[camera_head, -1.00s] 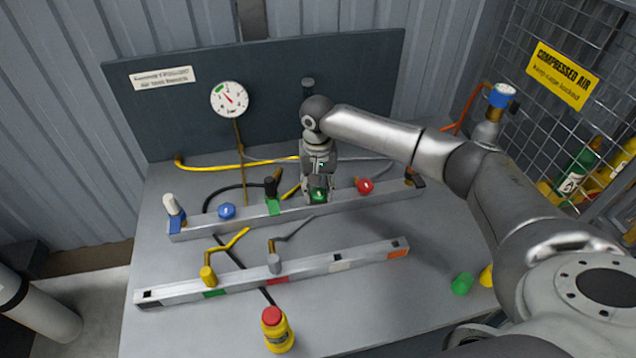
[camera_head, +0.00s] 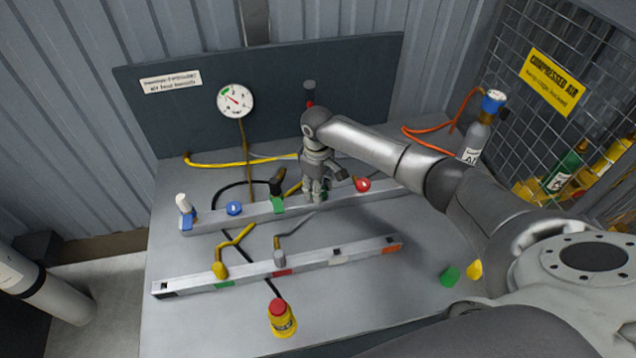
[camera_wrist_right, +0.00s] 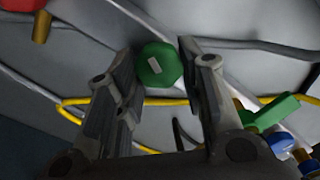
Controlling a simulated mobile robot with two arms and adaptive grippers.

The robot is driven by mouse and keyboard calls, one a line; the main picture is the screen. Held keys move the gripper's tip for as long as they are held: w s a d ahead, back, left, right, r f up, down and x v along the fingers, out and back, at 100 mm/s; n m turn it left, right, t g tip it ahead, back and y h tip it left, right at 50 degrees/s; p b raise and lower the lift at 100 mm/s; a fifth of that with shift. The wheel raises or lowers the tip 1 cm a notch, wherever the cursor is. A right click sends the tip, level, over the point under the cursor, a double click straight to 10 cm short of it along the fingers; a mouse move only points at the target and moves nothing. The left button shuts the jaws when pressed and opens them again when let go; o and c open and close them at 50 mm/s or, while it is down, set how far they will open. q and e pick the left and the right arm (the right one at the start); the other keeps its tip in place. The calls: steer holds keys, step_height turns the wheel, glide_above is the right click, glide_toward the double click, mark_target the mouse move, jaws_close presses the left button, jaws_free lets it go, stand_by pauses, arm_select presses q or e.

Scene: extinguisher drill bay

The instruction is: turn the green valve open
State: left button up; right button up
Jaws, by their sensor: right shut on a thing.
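The green valve (camera_wrist_right: 158,65) is a round knob with a pale mark on its face, seen between the fingers in the right wrist view. In the head view it sits on the rear metal rail and is almost wholly hidden by my right gripper. My right gripper (camera_head: 315,196) reaches down onto it and is shut on it; the fingers (camera_wrist_right: 160,80) stand on either side of the knob in the wrist view. My left gripper is not in view.
A red knob (camera_head: 362,185) stands close to the right of my gripper. A green lever (camera_head: 277,204) and a blue knob (camera_head: 234,208) are to its left. A gauge (camera_head: 235,101) hangs on the back panel.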

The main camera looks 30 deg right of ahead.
steer(key=n+p, duration=0.1)
steer(key=n, duration=0.4)
steer(key=shift+a+n, duration=0.1)
steer(key=shift+n, duration=0.2)
stand_by(0.4)
steer(key=o, duration=1)
steer(key=shift+o, duration=0.2)
steer(key=shift+r, duration=0.15)
step_height(320, 180, up, 12)
